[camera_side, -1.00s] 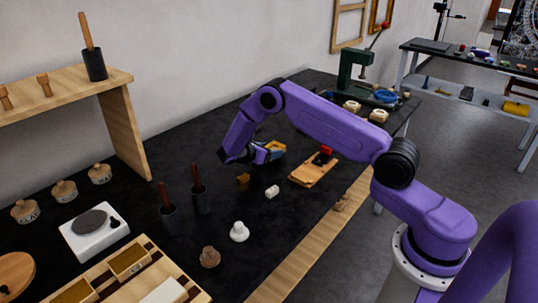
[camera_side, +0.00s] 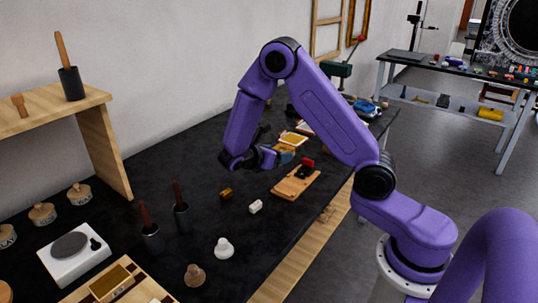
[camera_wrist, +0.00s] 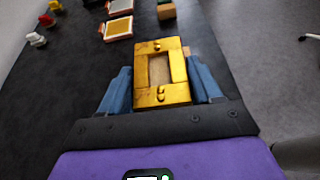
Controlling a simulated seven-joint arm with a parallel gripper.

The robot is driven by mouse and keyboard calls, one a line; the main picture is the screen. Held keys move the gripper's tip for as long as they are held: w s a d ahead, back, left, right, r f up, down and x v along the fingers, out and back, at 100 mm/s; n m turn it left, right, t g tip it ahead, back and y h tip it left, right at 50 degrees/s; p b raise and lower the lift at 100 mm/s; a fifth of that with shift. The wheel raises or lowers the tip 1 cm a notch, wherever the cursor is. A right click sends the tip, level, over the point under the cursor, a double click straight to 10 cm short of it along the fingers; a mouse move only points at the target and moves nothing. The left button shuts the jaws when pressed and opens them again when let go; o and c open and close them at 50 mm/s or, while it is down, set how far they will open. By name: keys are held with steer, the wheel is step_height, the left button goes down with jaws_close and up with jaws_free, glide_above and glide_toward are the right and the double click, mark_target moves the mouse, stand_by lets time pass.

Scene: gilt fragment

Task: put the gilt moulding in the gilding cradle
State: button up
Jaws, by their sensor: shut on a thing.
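The gilt moulding (camera_wrist: 162,72) is a gold rectangular frame piece with an opening in its middle and small raised knobs. In the wrist view it sits between the blue fingers of my gripper (camera_wrist: 161,82), which is shut on it. In the side view my gripper (camera_side: 284,156) is above the black table, behind a wooden board (camera_side: 291,189) with a red-topped black part (camera_side: 307,164). The moulding is hard to make out there. I cannot tell for sure which thing is the gilding cradle; the wooden board may be it.
A small gold-brown block (camera_side: 226,194) and a white piece (camera_side: 255,206) lie left of the board. Upright dark-handled tools (camera_side: 181,213) stand further left. Pads (camera_wrist: 118,28), a wooden block (camera_wrist: 166,11) and small coloured pieces (camera_wrist: 37,39) lie ahead in the wrist view.

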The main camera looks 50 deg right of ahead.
steer(key=s+a+r, duration=0.1)
steer(key=s+r, duration=0.1)
steer(key=s, duration=1.3)
glide_above(288, 188)
steer(key=f, duration=0.9)
steer(key=shift+s+a+f, duration=0.1)
steer(key=shift+s+f, duration=0.25)
steer(key=shift+w+f, duration=0.15)
steer(key=shift+f, duration=0.1)
steer(key=shift+w+f, duration=0.1)
steer(key=shift+f, duration=1.5)
steer(key=shift+f, duration=0.15)
steer(key=o, duration=1.1)
steer(key=shift+c, duration=0.2)
